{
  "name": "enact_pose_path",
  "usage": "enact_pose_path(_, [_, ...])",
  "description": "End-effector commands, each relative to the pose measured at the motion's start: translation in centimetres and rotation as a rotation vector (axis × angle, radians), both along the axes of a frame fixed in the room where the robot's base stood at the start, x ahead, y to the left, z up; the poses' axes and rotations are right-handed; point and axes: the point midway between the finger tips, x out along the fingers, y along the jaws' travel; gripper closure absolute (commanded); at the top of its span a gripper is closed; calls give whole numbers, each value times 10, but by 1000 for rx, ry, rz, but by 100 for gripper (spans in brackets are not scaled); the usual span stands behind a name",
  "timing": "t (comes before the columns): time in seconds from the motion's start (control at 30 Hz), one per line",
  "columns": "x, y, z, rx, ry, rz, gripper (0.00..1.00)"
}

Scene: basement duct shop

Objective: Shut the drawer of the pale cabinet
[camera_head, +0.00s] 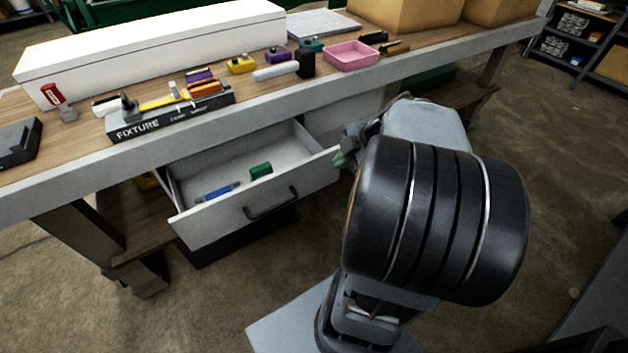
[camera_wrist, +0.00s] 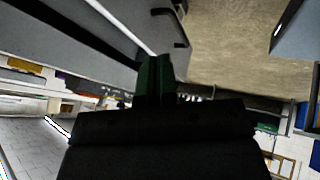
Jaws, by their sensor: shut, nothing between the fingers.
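The drawer (camera_head: 225,217) of the pale cabinet (camera_head: 345,115) stands pulled out under the workbench. Its front has a dark bar handle (camera_head: 271,204). A green block (camera_head: 261,170) and a blue item (camera_head: 216,192) lie inside. My gripper (camera_head: 341,159) is at the right end of the drawer front, its tips partly hidden by my arm. In the wrist view its green fingers (camera_wrist: 155,78) are together and empty, close to a grey panel with a dark handle (camera_wrist: 171,24). I cannot tell whether they touch it.
The workbench (camera_head: 300,102) overhangs the drawer and carries a long white box (camera_head: 150,50), a dark fixture block (camera_head: 170,120), a pink tray (camera_head: 351,54) and small tools. A bench leg (camera_head: 90,225) stands left of the drawer. The floor (camera_head: 240,285) in front is clear.

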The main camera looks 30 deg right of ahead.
Motion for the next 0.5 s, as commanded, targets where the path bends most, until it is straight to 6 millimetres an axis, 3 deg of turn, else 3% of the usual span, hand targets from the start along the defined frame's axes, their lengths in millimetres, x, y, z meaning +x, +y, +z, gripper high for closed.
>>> enact_pose_path(0.2, [2,-9,-16,-24,-63,56,100])
enact_pose_path(0.5, [25,10,-56,-26,-66,65,100])
